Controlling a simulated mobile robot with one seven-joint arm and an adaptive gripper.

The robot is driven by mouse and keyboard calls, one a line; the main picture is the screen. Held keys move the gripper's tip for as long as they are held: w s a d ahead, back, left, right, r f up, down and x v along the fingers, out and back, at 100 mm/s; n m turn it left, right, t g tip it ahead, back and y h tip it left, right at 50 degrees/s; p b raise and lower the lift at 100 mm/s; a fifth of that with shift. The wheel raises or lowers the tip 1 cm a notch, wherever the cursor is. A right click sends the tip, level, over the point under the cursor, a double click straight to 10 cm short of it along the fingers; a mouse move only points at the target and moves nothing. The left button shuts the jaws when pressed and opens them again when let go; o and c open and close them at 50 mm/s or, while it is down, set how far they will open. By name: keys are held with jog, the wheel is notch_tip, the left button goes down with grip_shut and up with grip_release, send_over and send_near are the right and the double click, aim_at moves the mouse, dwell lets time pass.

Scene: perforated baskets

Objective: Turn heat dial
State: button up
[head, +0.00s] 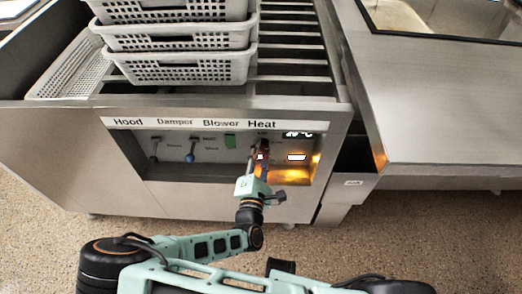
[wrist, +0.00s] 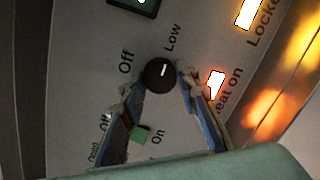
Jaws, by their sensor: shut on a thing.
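The heat dial (wrist: 160,73) is a round black knob with a white mark, in the wrist view. Its mark points about toward the "Low" label; "Off" is printed to the left of it. My gripper (wrist: 161,84) has its two fingertips on either side of the knob and is shut on it. In the head view my gripper (head: 262,150) reaches into the recessed control panel (head: 215,170) below the "Heat" label, and it hides the dial there.
Damper lever (head: 190,157) and hood lever (head: 154,155) stand left of my gripper, with a green blower switch (head: 230,141) closer. A lit rectangle (head: 297,157) and a temperature display (head: 299,134) are to the right. Stacked grey perforated baskets (head: 180,68) stand on the rails above.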

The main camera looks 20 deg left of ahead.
jog(key=shift+r+n+p, duration=0.1)
jog(key=shift+n+p, duration=0.2)
jog(key=n+p, duration=0.2)
jog(key=n, duration=0.1)
jog(key=n+p, duration=0.2)
jog(key=n, duration=0.2)
jog(key=shift+d+n+t+y, duration=0.1)
jog(key=shift+n+t+y, duration=0.3)
jog(key=n, duration=0.2)
jog(key=n+p, duration=0.1)
jog(key=n, duration=0.2)
jog(key=shift+f+y, duration=0.2)
jog(key=shift+y, duration=0.1)
jog(key=n, duration=0.5)
jog(key=shift+d+y+p, duration=0.1)
jog(key=shift+y+p, duration=0.2)
jog(key=shift+y, duration=0.1)
jog(key=shift+f+n, duration=0.1)
jog(key=shift+n, duration=0.3)
jog(key=o, duration=1.2)
jog(key=shift+c, duration=0.2)
